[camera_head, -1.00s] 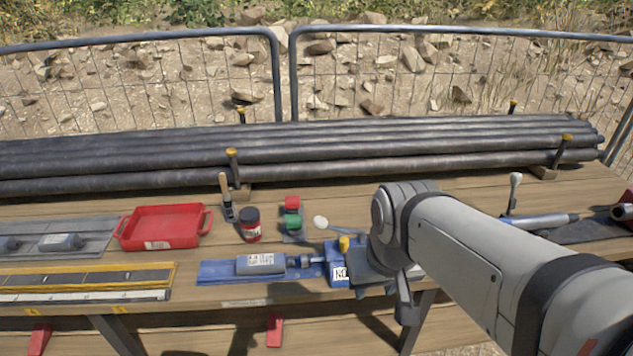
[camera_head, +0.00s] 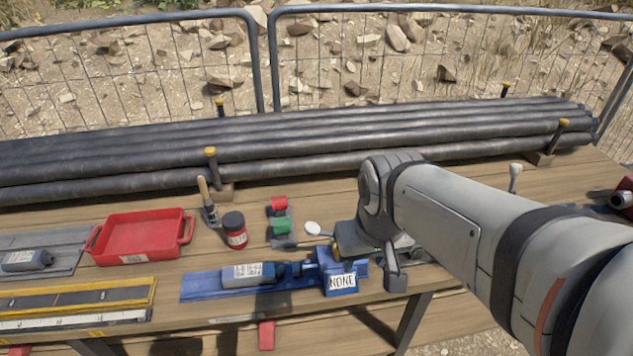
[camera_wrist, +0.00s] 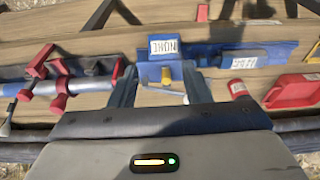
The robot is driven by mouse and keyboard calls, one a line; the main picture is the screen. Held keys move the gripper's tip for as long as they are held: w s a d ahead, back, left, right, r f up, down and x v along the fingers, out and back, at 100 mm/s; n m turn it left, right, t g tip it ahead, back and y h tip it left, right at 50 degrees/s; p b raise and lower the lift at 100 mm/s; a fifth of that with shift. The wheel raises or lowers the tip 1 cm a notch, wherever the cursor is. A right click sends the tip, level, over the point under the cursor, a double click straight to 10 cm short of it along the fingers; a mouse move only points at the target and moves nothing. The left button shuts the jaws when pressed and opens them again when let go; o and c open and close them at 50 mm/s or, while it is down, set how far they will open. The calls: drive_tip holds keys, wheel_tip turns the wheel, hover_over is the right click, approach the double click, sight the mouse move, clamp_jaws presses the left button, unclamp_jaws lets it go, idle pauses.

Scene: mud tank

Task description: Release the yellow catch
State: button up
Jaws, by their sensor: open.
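The yellow catch (camera_wrist: 166,76) stands up from a blue block (camera_wrist: 150,70) with a white label reading NONE. In the wrist view it lies between the fingers of my gripper (camera_wrist: 160,84), which are open and apart to its left and right. I cannot tell how far above or below the fingertips the catch is. In the head view the blue block (camera_head: 341,287) sits at the right end of a blue base. My gripper (camera_head: 352,245) is just behind and above it there, largely covered by my own wrist, and the catch cannot be made out clearly.
A labelled grey cylinder (camera_head: 248,274) lies left of the block. Behind stand green and red blocks (camera_head: 280,215), a red jar (camera_head: 235,231) and a white disc (camera_head: 312,228). Dark pipes (camera_head: 300,150) span the back. Red clamps (camera_wrist: 62,86) hold a tube at left in the wrist view.

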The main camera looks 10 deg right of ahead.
drive_tip(key=w+f+p, duration=0.1)
drive_tip(key=w+p, duration=0.2)
drive_tip(key=w, duration=0.1)
drive_tip(key=w+f+n+g+p, duration=0.1)
drive_tip(key=w+f+p, duration=0.1)
drive_tip(key=w+p, duration=0.2)
drive_tip(key=w+f+g+p, duration=0.1)
drive_tip(key=w+f+p, duration=0.1)
drive_tip(key=w, duration=0.4)
drive_tip(key=shift+a+f+n+p, duration=0.2)
drive_tip(key=shift+a+n+p, duration=0.1)
drive_tip(key=shift+p, duration=0.4)
drive_tip(key=shift+w+f+g, duration=0.2)
drive_tip(key=shift+f+g, duration=0.1)
drive_tip(key=shift+f, duration=0.3)
drive_tip(key=shift+f+p, duration=0.65)
drive_tip(key=shift+f, duration=3.2)
clamp_jaws()
